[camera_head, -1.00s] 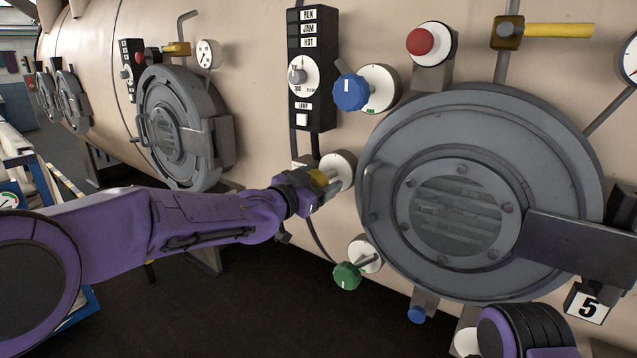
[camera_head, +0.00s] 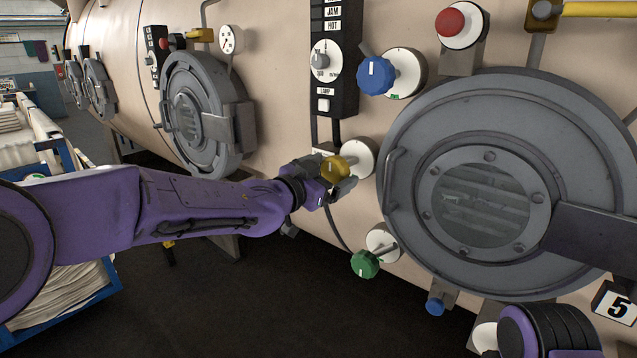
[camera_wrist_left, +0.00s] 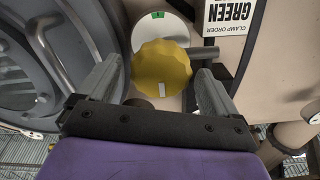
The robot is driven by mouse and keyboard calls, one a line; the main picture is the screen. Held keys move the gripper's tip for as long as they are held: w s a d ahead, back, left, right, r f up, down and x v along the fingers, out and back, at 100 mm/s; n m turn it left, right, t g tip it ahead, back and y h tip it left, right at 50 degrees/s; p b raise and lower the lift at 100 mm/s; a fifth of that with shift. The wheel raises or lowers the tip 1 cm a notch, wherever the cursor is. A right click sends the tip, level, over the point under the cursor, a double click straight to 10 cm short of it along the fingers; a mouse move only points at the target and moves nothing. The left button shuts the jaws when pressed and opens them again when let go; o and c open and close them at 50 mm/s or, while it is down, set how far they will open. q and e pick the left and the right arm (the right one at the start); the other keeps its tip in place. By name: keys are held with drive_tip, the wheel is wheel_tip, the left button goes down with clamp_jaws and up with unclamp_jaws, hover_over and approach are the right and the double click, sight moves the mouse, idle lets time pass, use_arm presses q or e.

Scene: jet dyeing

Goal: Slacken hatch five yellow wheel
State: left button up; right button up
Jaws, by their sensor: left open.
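A white round disc (camera_head: 361,157) is behind the wheel. My left gripper (camera_head: 340,180) is at the wheel. In the left wrist view the yellow wheel (camera_wrist_left: 160,66) sits between the two spread fingers of my left gripper (camera_wrist_left: 156,88), with a gap visible on both sides. A small white mark shows on the wheel. My right gripper is not seen.
A blue knob (camera_head: 376,76) is above the wheel and a green knob (camera_head: 365,264) below it. The hatch's grey handle (camera_head: 389,180) stands close to the right. A black control panel (camera_head: 334,60) is above left. A label (camera_wrist_left: 228,16) shows beside the wheel.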

use_arm(q)
drive_tip(key=b+v, duration=0.1)
drive_tip(key=v, duration=0.6)
